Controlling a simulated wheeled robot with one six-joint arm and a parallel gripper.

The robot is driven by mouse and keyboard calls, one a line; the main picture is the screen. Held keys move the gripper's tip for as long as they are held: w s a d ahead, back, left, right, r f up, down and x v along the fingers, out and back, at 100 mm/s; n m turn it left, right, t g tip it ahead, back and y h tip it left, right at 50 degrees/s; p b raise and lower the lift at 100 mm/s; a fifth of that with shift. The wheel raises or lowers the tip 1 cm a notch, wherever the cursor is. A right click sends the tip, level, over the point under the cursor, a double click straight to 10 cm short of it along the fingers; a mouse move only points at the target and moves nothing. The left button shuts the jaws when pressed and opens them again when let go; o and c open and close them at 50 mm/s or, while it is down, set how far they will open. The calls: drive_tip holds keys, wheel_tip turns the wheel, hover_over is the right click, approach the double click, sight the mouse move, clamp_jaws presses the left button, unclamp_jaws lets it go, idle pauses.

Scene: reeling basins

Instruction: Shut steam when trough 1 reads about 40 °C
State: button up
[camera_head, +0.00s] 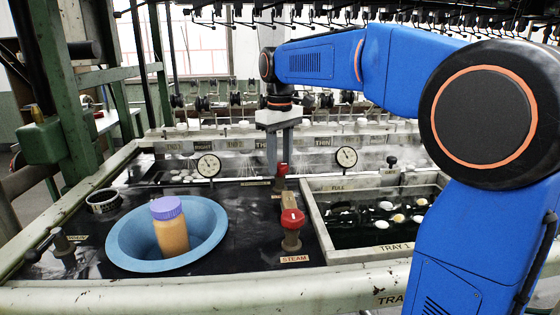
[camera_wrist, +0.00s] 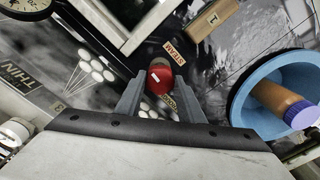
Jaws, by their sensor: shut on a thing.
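My gripper (camera_head: 280,150) points down at the rear red knob (camera_head: 281,169), and its fingers are shut on it. In the wrist view the red knob (camera_wrist: 160,78) sits between the fingertips, with a STEAM label (camera_wrist: 174,52) beside it. A second red knob (camera_head: 292,219) stands nearer, above another STEAM label (camera_head: 295,259). Two round dials stand behind, a left dial (camera_head: 208,165) and a right dial (camera_head: 346,157). Which dial belongs to trough 1 cannot be told.
A blue bowl (camera_head: 125,248) with a purple-lidded jar (camera_head: 171,232) stands left of the knobs. The framed TRAY 1 (camera_head: 395,248), with several cocoons, is at right. A dark handle (camera_head: 64,247) is at far left.

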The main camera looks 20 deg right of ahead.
sight(280, 164)
drive_tip(key=m, duration=0.4)
drive_tip(key=shift+m, duration=2)
drive_tip(key=o, duration=1.1)
drive_tip(key=shift+c, duration=0.2)
wheel_tip(280, 164, up, 12)
